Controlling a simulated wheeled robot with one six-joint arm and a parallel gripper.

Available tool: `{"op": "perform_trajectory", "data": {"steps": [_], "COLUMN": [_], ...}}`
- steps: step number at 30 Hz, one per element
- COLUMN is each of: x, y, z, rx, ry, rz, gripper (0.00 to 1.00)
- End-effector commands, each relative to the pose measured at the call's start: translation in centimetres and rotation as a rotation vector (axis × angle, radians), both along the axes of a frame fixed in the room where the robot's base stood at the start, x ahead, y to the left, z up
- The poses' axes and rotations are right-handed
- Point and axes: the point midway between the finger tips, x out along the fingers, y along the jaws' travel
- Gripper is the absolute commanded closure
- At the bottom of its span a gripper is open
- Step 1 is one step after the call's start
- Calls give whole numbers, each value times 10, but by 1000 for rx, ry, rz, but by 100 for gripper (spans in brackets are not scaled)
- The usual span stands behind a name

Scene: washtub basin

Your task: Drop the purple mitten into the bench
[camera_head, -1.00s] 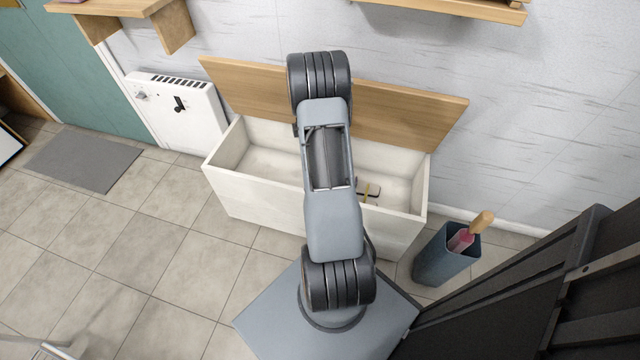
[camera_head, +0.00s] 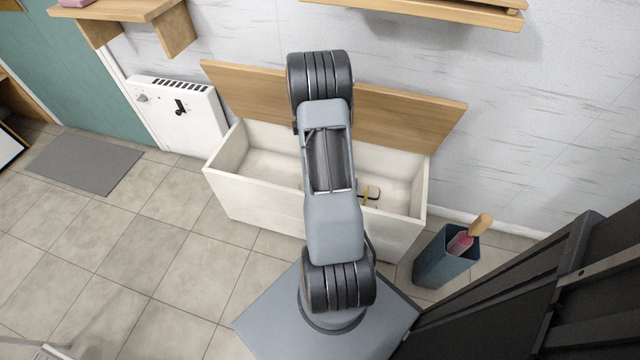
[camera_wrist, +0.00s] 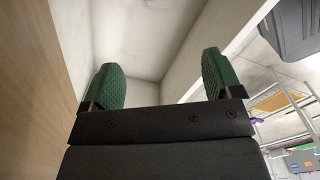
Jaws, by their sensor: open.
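The bench (camera_head: 255,197) is a white box with its wooden lid (camera_head: 410,112) raised against the wall. A small yellow and dark item (camera_head: 371,194) shows inside it, partly behind my arm. In the wrist view, my gripper (camera_wrist: 162,82) has two green fingers spread wide apart with nothing between them. Pale inner walls and a corner of the bench (camera_wrist: 150,40) lie beyond the fingers. I cannot make out the purple mitten for certain. A tiny purple patch (camera_wrist: 256,121) shows at the right of the wrist view, too small to identify. My gripper is hidden in the head view.
A blue-grey bin (camera_head: 446,258) with a wooden-handled pink item stands right of the bench. A white heater (camera_head: 180,112) is on the wall at left, near a grey mat (camera_head: 86,163). Wooden shelves (camera_head: 440,10) hang above. The tiled floor at left is mostly clear.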

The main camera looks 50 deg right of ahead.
Motion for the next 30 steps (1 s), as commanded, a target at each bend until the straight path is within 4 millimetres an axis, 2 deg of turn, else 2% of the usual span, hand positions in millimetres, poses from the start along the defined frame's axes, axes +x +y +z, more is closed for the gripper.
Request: {"op": "perform_trajectory", "data": {"steps": [1, 4, 11, 30], "x": [0, 0, 0, 0], "y": [0, 0, 0, 0], "z": [12, 27, 48, 51], "rx": [-1, -2, -1, 0], "ry": [-2, -3, -1, 0], "rz": [0, 0, 0, 0], "gripper": [15, 15, 15, 15]}}
